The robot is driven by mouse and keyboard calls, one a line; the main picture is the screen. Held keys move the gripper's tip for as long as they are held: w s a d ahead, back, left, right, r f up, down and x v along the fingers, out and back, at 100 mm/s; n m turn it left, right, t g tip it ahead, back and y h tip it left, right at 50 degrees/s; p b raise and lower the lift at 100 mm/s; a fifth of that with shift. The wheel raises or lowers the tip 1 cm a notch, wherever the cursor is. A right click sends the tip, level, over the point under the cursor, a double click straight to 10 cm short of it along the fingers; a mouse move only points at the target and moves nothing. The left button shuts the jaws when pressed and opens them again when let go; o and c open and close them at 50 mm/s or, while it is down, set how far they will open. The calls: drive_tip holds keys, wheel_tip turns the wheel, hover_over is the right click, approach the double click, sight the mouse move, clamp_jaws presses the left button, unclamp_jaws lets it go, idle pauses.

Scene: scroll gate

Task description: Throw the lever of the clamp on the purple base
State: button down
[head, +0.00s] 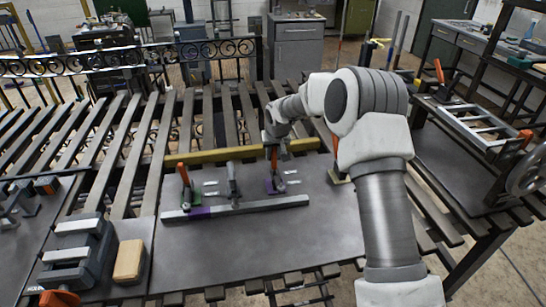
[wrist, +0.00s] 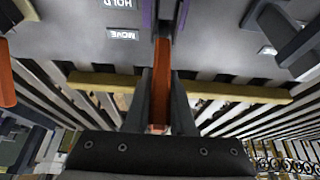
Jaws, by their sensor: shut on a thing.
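The clamp on the purple base (head: 276,186) stands on the grey plate, right of centre in the head view. Its orange lever (head: 273,157) points up, close to upright. My gripper (head: 274,146) comes down on the lever from above. In the wrist view the orange lever (wrist: 161,82) runs between my two dark fingers, which are shut on it. A sliver of purple (wrist: 147,14) shows beyond it. The labels MOVE (wrist: 122,34) and HOLD (wrist: 118,4) lie beside the clamp. The rest of the clamp is partly hidden by my fingers.
A grey bar (head: 235,208) with a purple section lies along the front. A yellow bar (head: 215,155) lies behind. Another orange-handled clamp (head: 338,177) is partly hidden by my arm.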

sight(274, 158)
drive_tip(key=shift+s+d+t+y+b, duration=0.15)
drive_tip(key=shift+s+t+b, duration=0.4)
drive_tip(key=shift+b, duration=1.6)
drive_tip(key=shift+s+t+y+b, duration=0.2)
drive_tip(key=shift+t+b, duration=0.55)
drive_tip(key=shift+b, duration=1.4)
drive_tip(key=s+t+b, duration=0.1)
drive_tip(key=b, duration=0.3)
drive_tip(key=shift+f, duration=0.1)
drive_tip(key=shift+s+d+r+t+b, duration=0.15)
drive_tip(key=shift+s+r+t+b, duration=0.2)
drive_tip(key=shift+b, duration=0.75)
drive_tip(key=shift+w+f, duration=0.1)
drive_tip(key=shift+w, duration=0.05)
drive_tip(key=c, duration=0.8)
unclamp_jaws()
drive_tip(key=shift+o, duration=0.2)
drive_tip(key=p+v, duration=0.3)
drive_tip(key=v, duration=1.4)
drive_tip(key=shift+s+d, duration=0.2)
drive_tip(key=shift+s, duration=0.05)
